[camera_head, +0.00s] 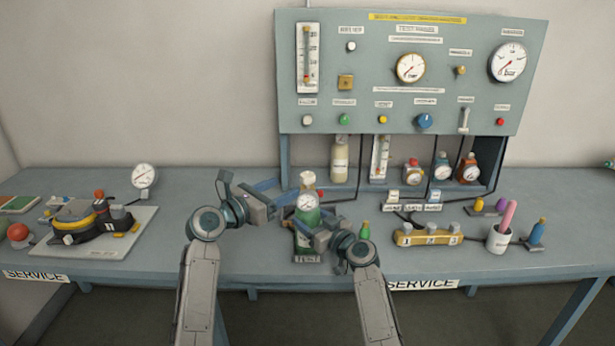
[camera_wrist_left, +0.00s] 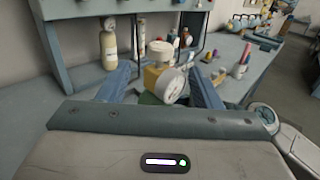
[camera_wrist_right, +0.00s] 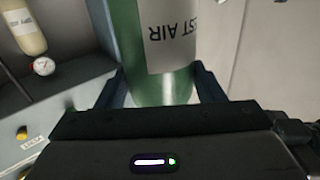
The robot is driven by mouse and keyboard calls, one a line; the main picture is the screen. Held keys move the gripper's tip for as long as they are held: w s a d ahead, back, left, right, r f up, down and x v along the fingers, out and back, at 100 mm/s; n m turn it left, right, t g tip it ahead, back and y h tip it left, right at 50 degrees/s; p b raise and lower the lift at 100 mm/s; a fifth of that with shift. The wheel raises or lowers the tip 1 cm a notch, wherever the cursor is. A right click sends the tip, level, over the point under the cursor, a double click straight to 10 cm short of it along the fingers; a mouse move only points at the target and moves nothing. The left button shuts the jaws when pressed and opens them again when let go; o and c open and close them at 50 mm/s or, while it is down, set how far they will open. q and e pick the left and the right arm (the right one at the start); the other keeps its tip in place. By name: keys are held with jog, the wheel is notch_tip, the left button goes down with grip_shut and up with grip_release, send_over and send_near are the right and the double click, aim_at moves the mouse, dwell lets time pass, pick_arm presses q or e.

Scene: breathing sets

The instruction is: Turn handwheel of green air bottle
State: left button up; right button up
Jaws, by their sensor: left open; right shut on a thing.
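The green air bottle (camera_head: 306,217) stands upright at the front middle of the bench, on a stand marked TEST. Its label, ending in "ST AIR", shows in the right wrist view on the green bottle body (camera_wrist_right: 165,85). A white handwheel (camera_head: 308,179) sits on top, with a white gauge (camera_head: 306,201) below it. My left gripper (camera_head: 290,190) is open at the bottle's top. In the left wrist view its fingers (camera_wrist_left: 157,88) stand on either side of the valve, gauge (camera_wrist_left: 175,85) and handwheel (camera_wrist_left: 160,48). My right gripper (camera_head: 308,229) is shut on the bottle's body, lower down.
A grey-green panel (camera_head: 455,105) with gauges and knobs stands behind. A cream bottle (camera_head: 339,160) stands at the back. A small green-capped bottle (camera_head: 364,231) is right of my right gripper. A yellow manifold (camera_head: 428,238) and cup (camera_head: 499,240) are at right, a mask board (camera_head: 125,240) at left.

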aim_at(302, 179)
pick_arm(q)
jog(key=x, duration=0.9)
jog(key=shift+w+d, duration=0.25)
jog(key=shift+d, duration=0.05)
jog(key=c, duration=1)
